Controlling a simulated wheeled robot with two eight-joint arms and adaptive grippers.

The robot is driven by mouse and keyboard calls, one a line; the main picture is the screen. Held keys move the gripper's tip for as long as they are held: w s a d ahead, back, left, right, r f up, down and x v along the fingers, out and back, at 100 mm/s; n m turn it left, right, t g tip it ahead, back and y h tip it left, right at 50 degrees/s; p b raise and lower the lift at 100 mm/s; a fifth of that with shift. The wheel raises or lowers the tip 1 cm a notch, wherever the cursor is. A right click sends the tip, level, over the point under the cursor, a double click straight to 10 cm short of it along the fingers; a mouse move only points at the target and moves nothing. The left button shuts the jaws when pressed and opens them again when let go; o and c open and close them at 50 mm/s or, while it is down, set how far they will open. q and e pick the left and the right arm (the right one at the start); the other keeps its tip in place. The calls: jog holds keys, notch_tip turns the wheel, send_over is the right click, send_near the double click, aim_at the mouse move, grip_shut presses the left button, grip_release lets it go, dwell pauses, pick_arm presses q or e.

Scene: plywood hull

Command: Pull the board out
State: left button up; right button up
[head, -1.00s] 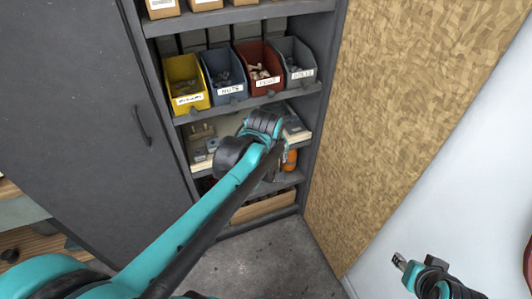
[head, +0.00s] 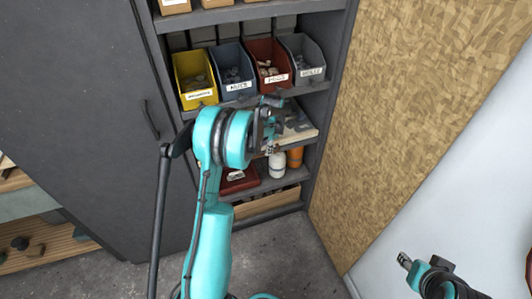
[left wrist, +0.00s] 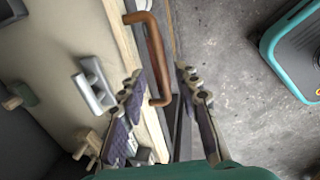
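The board (head: 302,138) is a pale shelf-like panel in the cabinet, below the bins; my left arm hides much of it. In the left wrist view the board (left wrist: 60,50) fills the left side, with a copper-coloured bar handle (left wrist: 154,50) on its front edge. My left gripper (left wrist: 160,72) is open, with one finger on each side of the handle's lower part; I cannot tell whether they touch it. In the head view the left gripper (head: 270,132) is at the board's front. My right gripper (head: 404,260) is far off at the lower right; its fingers are too small to judge.
Yellow (head: 194,80), blue (head: 231,72), red (head: 268,64) and grey (head: 303,60) bins stand above the board. White (head: 277,166) and orange (head: 295,157) bottles stand below. A grey metal fitting (left wrist: 95,86) lies on the board. The floor (head: 290,250) in front is clear.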

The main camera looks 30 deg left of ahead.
pick_arm(q)
jog(key=f, duration=0.2)
jog(key=f+b, duration=0.1)
jog(key=f, duration=0.1)
jog(key=shift+w+a, duration=0.25)
jog(key=shift+a, duration=0.05)
grip_shut()
